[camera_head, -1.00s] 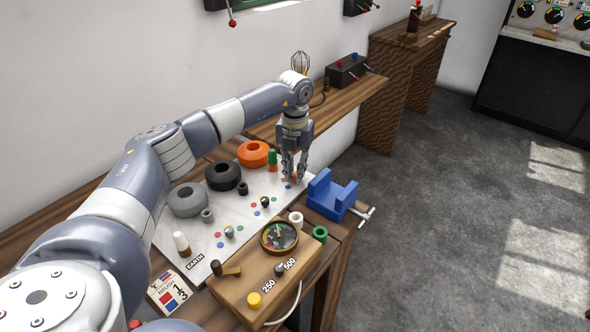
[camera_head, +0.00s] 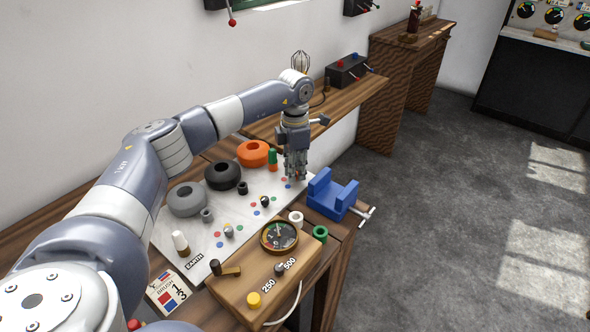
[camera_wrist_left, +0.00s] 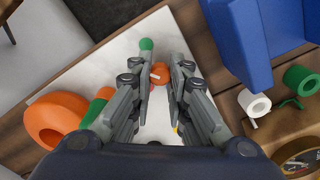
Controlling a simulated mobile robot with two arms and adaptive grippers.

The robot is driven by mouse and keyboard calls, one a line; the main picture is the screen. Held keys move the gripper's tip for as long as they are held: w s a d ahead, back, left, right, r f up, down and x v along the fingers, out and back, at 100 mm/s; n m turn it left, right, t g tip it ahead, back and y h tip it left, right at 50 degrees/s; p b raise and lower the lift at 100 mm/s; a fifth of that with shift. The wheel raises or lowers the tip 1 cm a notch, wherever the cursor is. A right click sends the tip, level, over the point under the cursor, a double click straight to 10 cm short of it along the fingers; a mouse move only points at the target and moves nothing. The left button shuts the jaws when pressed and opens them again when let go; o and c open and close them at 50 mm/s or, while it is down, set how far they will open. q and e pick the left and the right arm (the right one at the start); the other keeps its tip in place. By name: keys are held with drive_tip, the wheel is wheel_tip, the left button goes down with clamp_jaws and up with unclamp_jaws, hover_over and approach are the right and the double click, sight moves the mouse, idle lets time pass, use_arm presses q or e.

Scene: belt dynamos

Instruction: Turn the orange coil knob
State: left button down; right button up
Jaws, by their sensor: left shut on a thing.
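The orange coil knob (camera_wrist_left: 160,71) shows in the left wrist view between my fingertips, with a pale pointer mark on it. In the head view the fingers hide it. My left gripper (camera_head: 296,178) points straight down at the far end of the white panel (camera_head: 205,240) and is shut on the knob; it also shows in the left wrist view (camera_wrist_left: 161,76). The orange coil ring (camera_head: 252,153) lies beside the gripper, to its left, with a green-topped post (camera_head: 272,158) close by. My right gripper is not in view.
A black ring (camera_head: 222,176) and a grey ring (camera_head: 186,199) lie along the panel. A blue cradle (camera_head: 330,193) stands close to the right of my gripper. A wooden meter box (camera_head: 240,292) sits in front. The floor to the right is clear.

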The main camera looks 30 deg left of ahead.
use_arm(q)
drive_tip(key=m, duration=0.3)
drive_tip(key=shift+m, duration=2.3)
drive_tip(key=c, duration=1.5)
unclamp_jaws()
wheel_tip(320, 180, up, 12)
